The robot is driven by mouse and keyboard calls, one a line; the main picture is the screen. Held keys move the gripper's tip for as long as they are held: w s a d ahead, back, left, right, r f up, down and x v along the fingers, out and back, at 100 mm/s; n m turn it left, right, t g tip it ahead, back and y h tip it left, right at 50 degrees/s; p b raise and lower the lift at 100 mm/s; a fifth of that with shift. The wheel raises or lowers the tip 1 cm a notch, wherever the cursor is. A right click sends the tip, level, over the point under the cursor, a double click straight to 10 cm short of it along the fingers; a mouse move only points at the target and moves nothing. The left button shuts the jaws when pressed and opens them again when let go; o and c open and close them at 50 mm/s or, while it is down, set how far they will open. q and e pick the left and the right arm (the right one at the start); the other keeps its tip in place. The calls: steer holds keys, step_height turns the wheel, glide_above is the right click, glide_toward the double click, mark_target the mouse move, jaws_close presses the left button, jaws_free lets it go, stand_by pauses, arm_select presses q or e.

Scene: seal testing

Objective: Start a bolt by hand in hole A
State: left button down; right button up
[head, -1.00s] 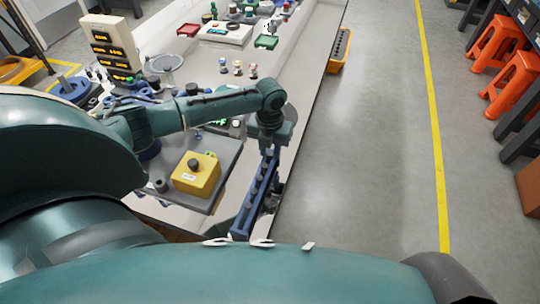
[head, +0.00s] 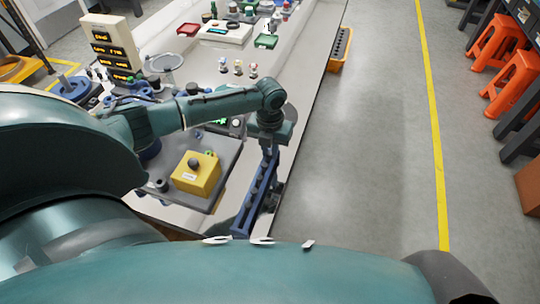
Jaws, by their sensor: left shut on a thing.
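My left gripper (head: 270,150) points down at the far end of a long blue rack (head: 242,222) on the front right edge of the bench. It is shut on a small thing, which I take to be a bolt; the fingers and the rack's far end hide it. The rack has a row of dark slots, too small to read in detail. I cannot make out which hole is A. My right gripper is not in view.
A yellow box with a dark button (head: 197,179) sits on a grey plate (head: 226,172) left of the rack. The floor (head: 370,150) right of the bench is clear.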

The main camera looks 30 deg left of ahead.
mark_target(270, 153)
arm_select(q)
steer(key=shift+r+p, duration=2.4)
steer(key=shift+r, duration=0.05)
steer(key=shift+r+p, duration=0.3)
steer(key=shift+r, duration=0.75)
